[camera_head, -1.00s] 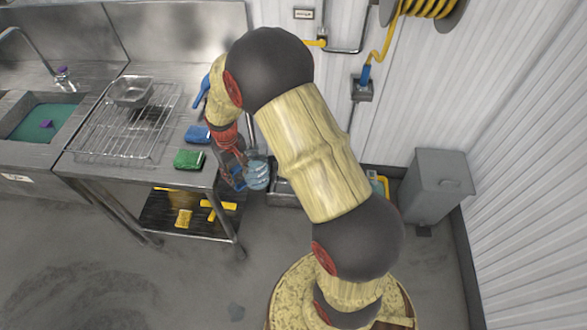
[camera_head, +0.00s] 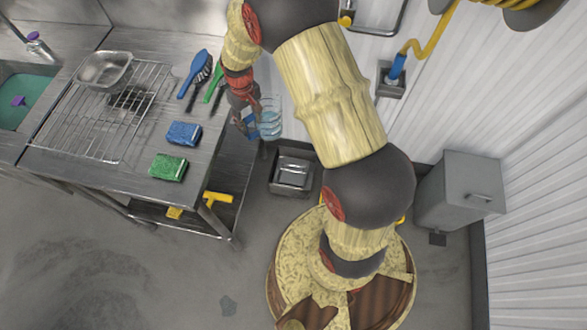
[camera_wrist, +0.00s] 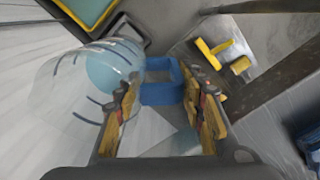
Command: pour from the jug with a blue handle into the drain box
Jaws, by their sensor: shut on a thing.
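The clear jug with a blue handle shows in the head view (camera_head: 269,124), held off the floor beside the table's right end. In the wrist view its transparent body (camera_wrist: 70,85) lies to the left, with pale blue liquid inside. My gripper (camera_head: 246,110) is shut on the blue handle (camera_wrist: 160,93); the fingers also show on both sides of it in the wrist view (camera_wrist: 165,100). The grey drain box (camera_head: 275,186) is on the floor, right of the table, below and slightly right of the jug. I cannot tell the jug's exact tilt.
The metal table (camera_head: 140,183) holds a wire rack (camera_head: 75,125), a metal pan (camera_head: 104,69), blue (camera_head: 184,133) and green (camera_head: 168,167) sponges and brushes (camera_head: 196,75). A grey bin (camera_head: 460,185) stands right by the wall. Floor is clear in front of the table.

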